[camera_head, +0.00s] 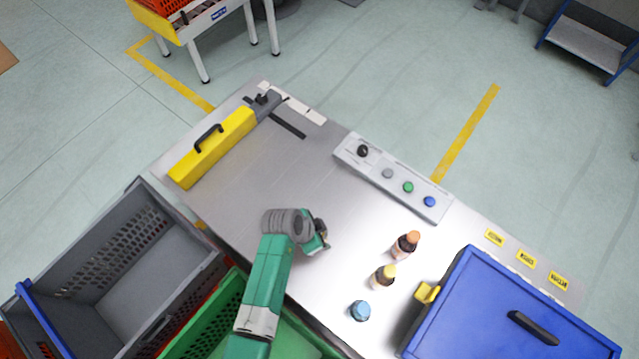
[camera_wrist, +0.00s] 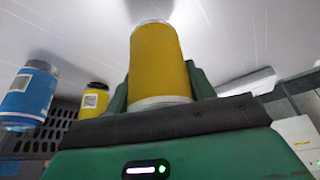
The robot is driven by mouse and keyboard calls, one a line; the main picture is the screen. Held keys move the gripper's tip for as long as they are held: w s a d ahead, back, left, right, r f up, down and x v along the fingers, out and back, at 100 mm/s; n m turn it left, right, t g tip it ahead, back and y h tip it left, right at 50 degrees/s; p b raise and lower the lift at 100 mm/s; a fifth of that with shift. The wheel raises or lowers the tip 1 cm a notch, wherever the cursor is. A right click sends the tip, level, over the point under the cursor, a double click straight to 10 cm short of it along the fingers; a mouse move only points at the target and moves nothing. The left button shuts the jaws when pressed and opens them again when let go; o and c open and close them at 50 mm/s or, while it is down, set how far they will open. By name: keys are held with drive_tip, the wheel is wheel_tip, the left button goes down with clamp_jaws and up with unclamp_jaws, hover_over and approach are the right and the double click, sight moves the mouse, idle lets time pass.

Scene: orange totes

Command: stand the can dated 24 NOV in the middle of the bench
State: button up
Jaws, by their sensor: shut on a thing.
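My gripper (camera_head: 318,240) is over the left-middle part of the bench (camera_head: 262,165). In the wrist view its green fingers are shut on a yellow can (camera_wrist: 160,62) with pale metal rims. No date can be read on the side facing the camera. In the head view my arm and gripper largely hide the held can, and I cannot tell whether it touches the bench. The wrist view also shows a blue container (camera_wrist: 28,96) and a smaller yellow one with a dark top (camera_wrist: 95,100), both with white labels too small to read.
A blue case (camera_head: 505,300), a button panel (camera_head: 395,177) and a yellow handled box (camera_head: 215,150) border the bench. A grey tote (camera_head: 185,225) is at left.

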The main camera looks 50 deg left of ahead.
drive_tip(key=shift+w+a+f, duration=0.1)
drive_tip(key=shift+w+f, duration=0.05)
drive_tip(key=shift+f, duration=0.7)
drive_tip(key=shift+w+a+f, duration=0.1)
drive_tip(key=shift+f, duration=0.7)
drive_tip(key=shift+d+f, duration=0.1)
drive_tip(key=shift+f+b, duration=0.15)
drive_tip(key=shift+b, duration=0.25)
drive_tip(key=o, duration=1.2)
drive_tip(key=shift+r+p, duration=0.3)
drive_tip(key=p+v, duration=0.2)
drive_tip(key=v, duration=1)
drive_tip(key=shift+s+f, duration=0.1)
